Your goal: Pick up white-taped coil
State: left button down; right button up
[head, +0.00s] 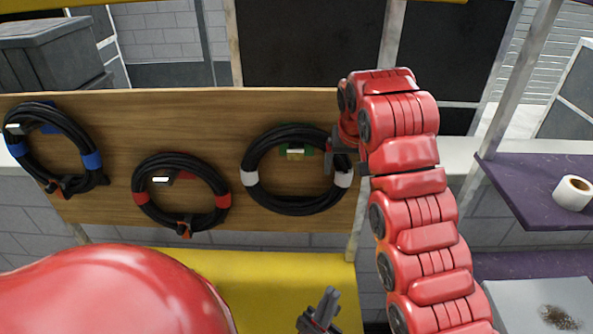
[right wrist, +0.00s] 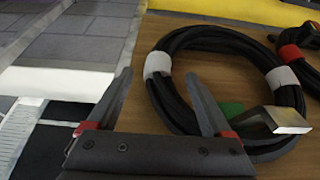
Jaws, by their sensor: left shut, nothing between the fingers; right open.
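The white-taped coil (head: 298,206), a black cable ring with two white tape bands, hangs on the wooden board (head: 115,125), right of the other coils. It also shows in the right wrist view (right wrist: 215,37). My right gripper (head: 347,166) is open at the coil's right side, by one white band. My left gripper (head: 328,300) is shut and empty, low in the head view, below the board.
A red-taped coil (head: 182,160) and a blue-taped coil (head: 55,110) hang to the left on the board. A metal hook (right wrist: 285,120) sits inside the white-taped coil. A purple shelf (head: 520,190) with a tape roll (head: 573,192) stands at the right. A yellow surface (head: 265,270) lies below.

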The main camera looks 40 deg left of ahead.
aim_at(344, 170)
jog(key=p+x, duration=0.1)
jog(key=p, duration=0.1)
jog(key=p+x, duration=0.1)
jog(key=p, duration=0.1)
jog(key=shift+w+a+f, duration=0.25)
jog(key=shift+a, duration=0.05)
jog(key=shift+p+x, duration=0.4)
jog(key=shift+x, duration=0.8)
grip_shut()
jog(key=shift+r, duration=0.1)
